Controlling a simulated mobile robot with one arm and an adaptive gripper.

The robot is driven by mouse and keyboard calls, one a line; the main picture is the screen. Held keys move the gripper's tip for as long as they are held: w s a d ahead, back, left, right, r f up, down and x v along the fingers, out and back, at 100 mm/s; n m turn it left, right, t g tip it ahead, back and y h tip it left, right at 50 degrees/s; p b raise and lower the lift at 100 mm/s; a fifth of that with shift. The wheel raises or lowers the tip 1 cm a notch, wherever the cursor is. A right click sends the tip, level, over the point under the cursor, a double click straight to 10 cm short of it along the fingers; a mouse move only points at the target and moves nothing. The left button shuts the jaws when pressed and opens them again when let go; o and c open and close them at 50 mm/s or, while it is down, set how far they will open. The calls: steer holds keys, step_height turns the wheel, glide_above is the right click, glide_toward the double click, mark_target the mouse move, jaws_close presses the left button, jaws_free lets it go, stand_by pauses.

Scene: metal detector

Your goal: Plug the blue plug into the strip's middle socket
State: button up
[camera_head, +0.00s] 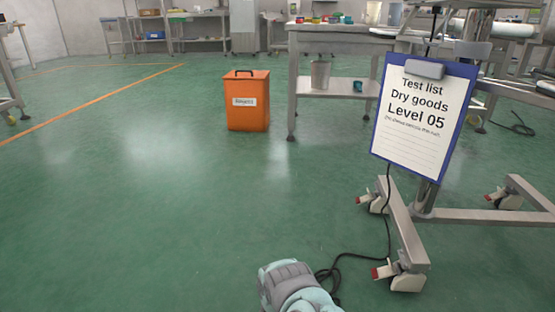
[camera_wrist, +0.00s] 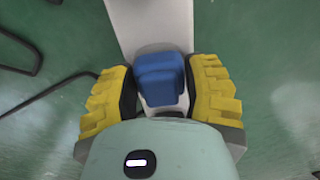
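The blue plug (camera_wrist: 160,79) is in the wrist view, between the two yellow fingers of my gripper (camera_wrist: 161,90). The dark inner pads meet the plug's sides on left and right, so the gripper appears shut on it. A pale bar (camera_wrist: 150,22), probably the strip, runs from the top edge to behind the plug. A small pale part with dark spots shows just below the plug. The sockets cannot be made out, and I cannot tell whether the plug touches the bar. In the head view the plug and strip do not show; only my arm shows at the bottom.
A black cable (camera_head: 352,256) lies on the green floor beside my arm. A wheeled metal stand (camera_head: 408,232) with a clipboard (camera_head: 424,118) is at the right. An orange bin (camera_head: 247,101) and a workbench (camera_head: 337,40) stand farther back.

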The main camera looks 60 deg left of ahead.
steer(key=o, duration=0.5)
steer(key=shift+c, duration=0.2)
steer(key=shift+a+r, duration=0.15)
steer(key=shift+r, duration=0.7)
step_height(320, 180, up, 10)
steer(key=shift+r, duration=0.15)
